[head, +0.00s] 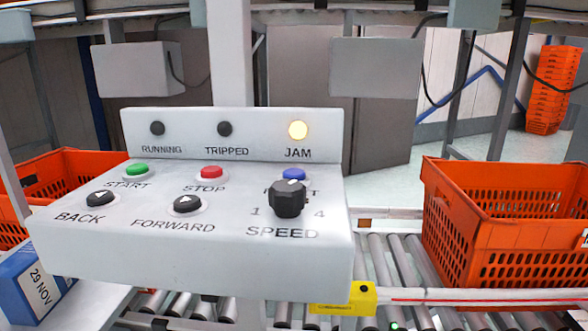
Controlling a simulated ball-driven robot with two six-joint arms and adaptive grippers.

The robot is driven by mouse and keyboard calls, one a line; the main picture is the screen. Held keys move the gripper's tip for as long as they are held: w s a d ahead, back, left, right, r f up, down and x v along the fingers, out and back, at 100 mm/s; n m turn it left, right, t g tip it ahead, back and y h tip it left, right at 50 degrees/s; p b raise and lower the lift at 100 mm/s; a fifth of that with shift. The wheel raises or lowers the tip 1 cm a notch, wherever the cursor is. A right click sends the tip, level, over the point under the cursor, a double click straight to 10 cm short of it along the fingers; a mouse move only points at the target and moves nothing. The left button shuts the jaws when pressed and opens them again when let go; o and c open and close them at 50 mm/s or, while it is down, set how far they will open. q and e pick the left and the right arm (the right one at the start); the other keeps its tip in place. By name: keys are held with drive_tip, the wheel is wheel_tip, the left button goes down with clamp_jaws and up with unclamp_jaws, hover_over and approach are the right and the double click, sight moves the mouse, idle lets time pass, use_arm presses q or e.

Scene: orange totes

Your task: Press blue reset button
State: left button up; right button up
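The blue button (294,175) sits on the right of the sloped top of a white control box (190,262), behind the black speed knob (288,200). The knob hides the button's front edge and part of its label. The yellow JAM lamp (298,130) is lit on the upright back panel. The RUNNING lamp (157,128) and TRIPPED lamp (225,129) are dark. Neither of my grippers shows in the head view.
Beside the blue button are a red STOP button (211,173), a green START button (137,169), and black BACK (100,198) and FORWARD (187,204) buttons. An orange tote (495,255) stands at right above the roller conveyor (398,262). Another tote (75,163) is at left.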

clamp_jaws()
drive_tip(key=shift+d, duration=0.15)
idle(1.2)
